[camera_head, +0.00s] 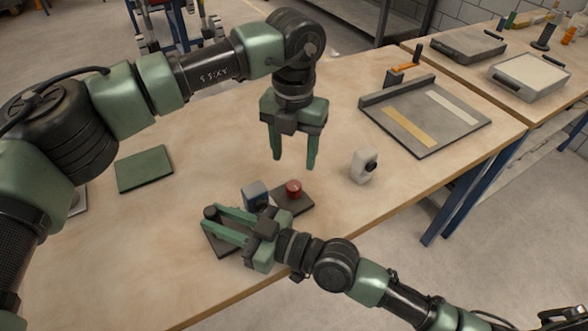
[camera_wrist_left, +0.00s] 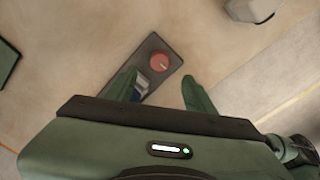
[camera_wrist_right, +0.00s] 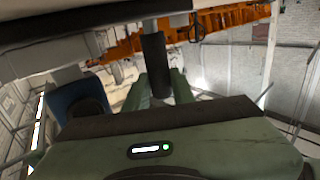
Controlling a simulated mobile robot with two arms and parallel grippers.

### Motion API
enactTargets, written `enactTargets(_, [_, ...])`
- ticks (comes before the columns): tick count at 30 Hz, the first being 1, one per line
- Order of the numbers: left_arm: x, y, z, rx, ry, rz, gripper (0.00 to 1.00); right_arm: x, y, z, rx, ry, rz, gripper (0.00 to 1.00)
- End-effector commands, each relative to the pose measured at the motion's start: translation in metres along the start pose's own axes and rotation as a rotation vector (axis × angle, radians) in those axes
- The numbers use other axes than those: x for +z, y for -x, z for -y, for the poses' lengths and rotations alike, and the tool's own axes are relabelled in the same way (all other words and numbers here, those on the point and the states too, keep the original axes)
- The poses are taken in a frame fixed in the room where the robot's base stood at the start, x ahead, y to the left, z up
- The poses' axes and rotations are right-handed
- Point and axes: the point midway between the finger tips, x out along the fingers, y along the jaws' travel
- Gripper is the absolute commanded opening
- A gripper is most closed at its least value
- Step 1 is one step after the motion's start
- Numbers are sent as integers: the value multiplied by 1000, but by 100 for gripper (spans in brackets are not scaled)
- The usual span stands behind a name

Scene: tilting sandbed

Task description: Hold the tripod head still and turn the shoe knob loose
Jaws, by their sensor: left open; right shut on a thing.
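The red knob (camera_head: 293,188) sits on the right end of a flat dark plate (camera_head: 303,206), with a blue block (camera_head: 255,196) beside it to the left; I take these as the tripod head and its shoe knob. My right gripper (camera_head: 216,225) comes from the front and is shut on a dark upright post (camera_wrist_right: 155,65). The blue block also shows in the right wrist view (camera_wrist_right: 78,103). My left gripper (camera_head: 293,164) points down, open and empty, above and behind the knob. In the left wrist view the knob (camera_wrist_left: 160,60) lies just beyond the fingertips. My right gripper hides part of the plate.
A white device with a black round face (camera_head: 363,165) stands to the right. A grey tray (camera_head: 425,140) with two strips lies further right, an orange-handled tool (camera_head: 402,70) behind it. A green mat (camera_head: 144,169) lies left. The table's front edge is close to my right arm.

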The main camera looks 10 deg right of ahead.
Motion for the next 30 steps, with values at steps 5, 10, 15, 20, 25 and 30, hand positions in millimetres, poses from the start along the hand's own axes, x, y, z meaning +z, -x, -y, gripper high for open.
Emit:
enactTargets(5, [0, 22, 0, -1, 1, 0, 54, 0, 0, 0, -1, 0, 1, 0])
enactTargets(10, [0, 27, 0, 0, 0, 0, 54, 0, 0, 0, -1, 0, 1, 0])
enactTargets(15, [0, 27, 0, 0, 0, -1, 54, 0, 0, 0, -1, 0, 1, 0])
enactTargets(20, [0, 27, 0, -1, 0, -1, 54, 0, 0, 0, -1, 0, 1, 33])
enactTargets(25, [0, 27, 0, -1, 0, -1, 54, 0, 0, 0, 0, 0, 0, 50])
enactTargets(30, [0, 27, 0, -1, 0, -1, 54, 0, 0, 0, 0, 0, 0, 50])
